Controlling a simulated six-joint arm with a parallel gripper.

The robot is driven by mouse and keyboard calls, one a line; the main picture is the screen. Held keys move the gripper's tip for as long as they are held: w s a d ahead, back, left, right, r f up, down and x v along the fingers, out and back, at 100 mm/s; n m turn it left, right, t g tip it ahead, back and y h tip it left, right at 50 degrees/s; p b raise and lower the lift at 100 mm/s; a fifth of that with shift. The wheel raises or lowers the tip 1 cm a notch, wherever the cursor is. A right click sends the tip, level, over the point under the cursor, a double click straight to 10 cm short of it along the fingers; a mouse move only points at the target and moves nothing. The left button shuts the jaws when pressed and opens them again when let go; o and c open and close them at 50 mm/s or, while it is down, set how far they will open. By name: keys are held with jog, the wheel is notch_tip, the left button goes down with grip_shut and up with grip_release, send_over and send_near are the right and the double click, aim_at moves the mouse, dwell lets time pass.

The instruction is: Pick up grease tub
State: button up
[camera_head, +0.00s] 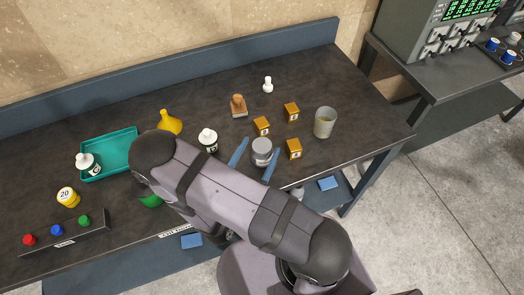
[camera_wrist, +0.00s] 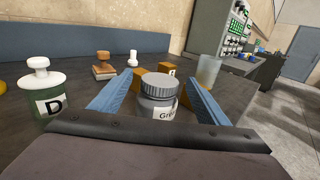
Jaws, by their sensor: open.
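The grease tub (camera_head: 261,152) is a small grey jar with a ribbed lid, upright on the dark bench. In the wrist view the grease tub (camera_wrist: 158,98) shows a white label that starts "Gr". My gripper (camera_head: 254,158) is open, with one blue finger to the left of the tub and one to its right. In the wrist view my gripper (camera_wrist: 155,92) has the tub between its fingers, with a visible gap on each side. The tub's lower part is hidden behind the dark gripper body in the wrist view.
Orange blocks (camera_head: 261,126) stand just behind and right of the tub. A beaker (camera_head: 325,122) stands further right. A white-capped bottle (camera_head: 208,140) marked D is close on the left. A stamp (camera_head: 239,106) and a white piece (camera_head: 267,85) stand behind. A teal tray (camera_head: 108,150) lies far left.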

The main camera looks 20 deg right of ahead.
jog(key=shift+w+d, duration=0.2)
jog(key=shift+d, duration=0.05)
jog(key=c, duration=1.4)
jog(key=shift+r, duration=0.15)
jog(key=shift+r+b, duration=0.5)
jog(key=shift+r, duration=4.35)
